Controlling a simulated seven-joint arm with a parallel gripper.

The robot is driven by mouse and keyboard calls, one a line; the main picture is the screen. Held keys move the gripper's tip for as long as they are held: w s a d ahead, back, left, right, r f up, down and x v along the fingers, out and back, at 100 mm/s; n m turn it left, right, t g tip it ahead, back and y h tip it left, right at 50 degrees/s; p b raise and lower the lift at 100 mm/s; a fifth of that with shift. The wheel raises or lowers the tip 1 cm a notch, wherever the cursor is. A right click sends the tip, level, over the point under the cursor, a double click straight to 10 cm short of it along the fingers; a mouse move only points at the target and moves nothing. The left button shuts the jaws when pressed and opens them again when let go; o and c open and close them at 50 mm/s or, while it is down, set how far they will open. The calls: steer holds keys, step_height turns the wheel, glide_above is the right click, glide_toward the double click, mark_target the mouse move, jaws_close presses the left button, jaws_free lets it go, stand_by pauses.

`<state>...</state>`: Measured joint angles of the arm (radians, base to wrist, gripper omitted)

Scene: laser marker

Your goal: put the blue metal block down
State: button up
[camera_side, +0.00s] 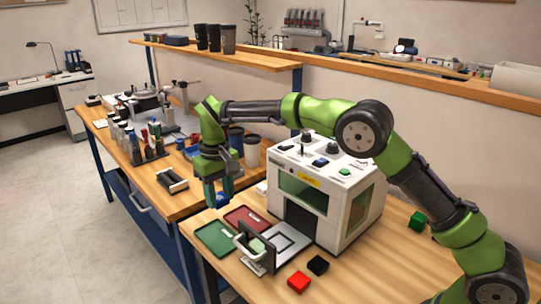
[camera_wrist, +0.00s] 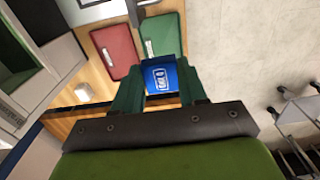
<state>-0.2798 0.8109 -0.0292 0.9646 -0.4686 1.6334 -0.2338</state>
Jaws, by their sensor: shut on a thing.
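My gripper (camera_side: 218,192) points down and is shut on the blue metal block (camera_side: 222,200), holding it in the air near the far ends of the two trays. In the wrist view the block (camera_wrist: 165,77) sits between the green fingers (camera_wrist: 160,90), with a white mark on its upper face. The green tray (camera_side: 212,238) and the red tray (camera_side: 246,218) lie side by side on the wooden table and look empty. They also show in the wrist view, red (camera_wrist: 115,45) and green (camera_wrist: 163,34), just beyond the block.
The white laser marker (camera_side: 325,190) stands right of the trays, a grey plate with a handled frame (camera_side: 258,250) before it. A red block (camera_side: 298,281), a black block (camera_side: 318,265) and a green block (camera_side: 418,221) lie on the table. A cluttered bench (camera_side: 172,208) stands behind.

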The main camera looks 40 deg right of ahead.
mark_target(225, 244)
step_height(225, 244, down, 13)
steer(key=shift+f, duration=0.1)
stand_by(0.4)
steer(key=o, duration=0.8)
steer(key=shift+f, duration=0.1)
